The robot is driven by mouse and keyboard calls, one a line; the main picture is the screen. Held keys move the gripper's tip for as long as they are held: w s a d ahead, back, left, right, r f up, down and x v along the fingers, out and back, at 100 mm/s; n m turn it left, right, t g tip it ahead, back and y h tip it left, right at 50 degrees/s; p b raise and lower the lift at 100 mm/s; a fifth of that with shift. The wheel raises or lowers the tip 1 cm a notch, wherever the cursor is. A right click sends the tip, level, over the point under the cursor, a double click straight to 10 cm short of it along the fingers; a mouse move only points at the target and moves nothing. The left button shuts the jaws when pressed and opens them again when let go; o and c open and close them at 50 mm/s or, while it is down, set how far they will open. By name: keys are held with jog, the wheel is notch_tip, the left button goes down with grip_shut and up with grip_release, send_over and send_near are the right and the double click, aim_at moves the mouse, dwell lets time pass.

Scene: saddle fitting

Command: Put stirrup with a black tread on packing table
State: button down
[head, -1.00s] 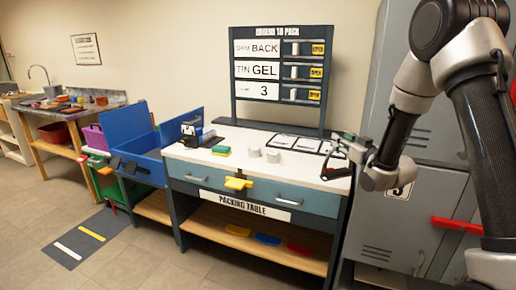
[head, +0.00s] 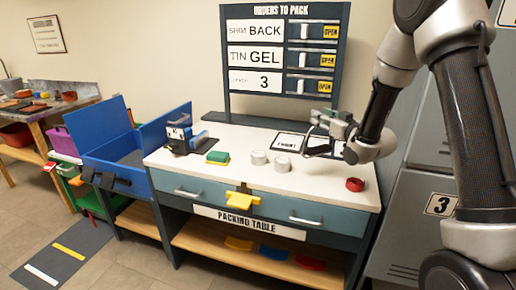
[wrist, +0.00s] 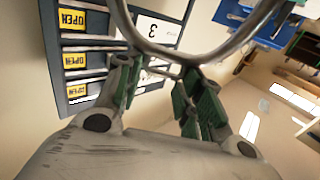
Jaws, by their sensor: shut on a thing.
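My gripper (head: 322,128) is over the back right part of the packing table (head: 318,186), which has a white top and blue drawers. In the wrist view my gripper (wrist: 160,90) has its green-padded fingers closed on a metal stirrup (wrist: 215,55). The stirrup's bright curved frame arches across the top of that view. Its tread is not clearly visible, so I cannot tell its colour. In the head view the stirrup is small and hard to separate from the fingers. I cannot tell whether it touches the table.
On the table stand two white round tins (head: 259,157), a green and yellow block (head: 218,157), a red ring-like item (head: 355,184) and dark framed mats (head: 288,141). An orders board (head: 284,92) rises at the back. A blue bin (head: 120,148) adjoins the left. The front right tabletop is mostly clear.

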send_over(318, 148)
notch_tip(318, 148, down, 5)
jog(key=shift+w+a, duration=0.1)
jog(key=shift+f, duration=2.6)
jog(key=c, duration=0.9)
grip_release()
